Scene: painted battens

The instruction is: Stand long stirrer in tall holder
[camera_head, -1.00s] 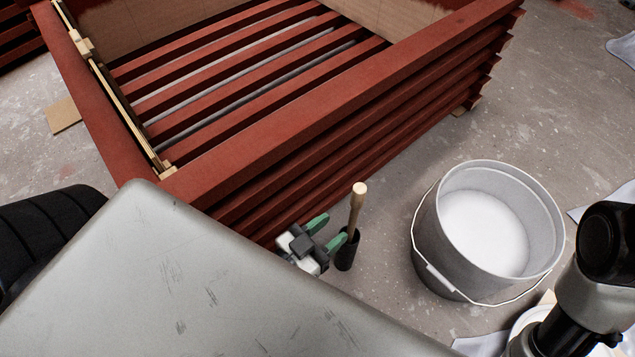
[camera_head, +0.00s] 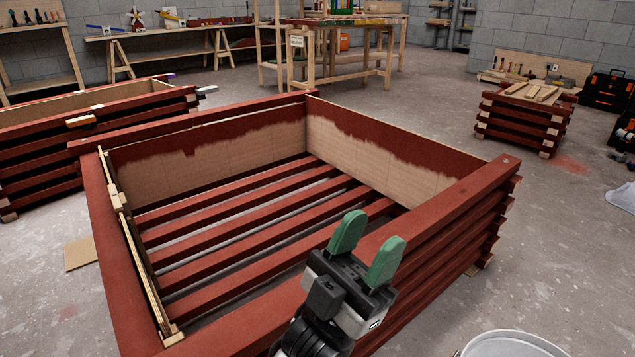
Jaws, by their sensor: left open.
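My left gripper (camera_head: 368,240) is in the lower middle of the head view, with its two green fingers pointing up and away. The fingers are apart with nothing between them. It shows in front of the near side of the red slatted frame. The long stirrer and the tall holder are not in this view. My right gripper is not in view either.
The red batten frame (camera_head: 232,338) fills the middle. A white bucket (camera_head: 512,345) shows only its rim at the bottom right. A stack of red battens (camera_head: 520,122) stands at the back right. Grey floor (camera_head: 540,230) is open on the right.

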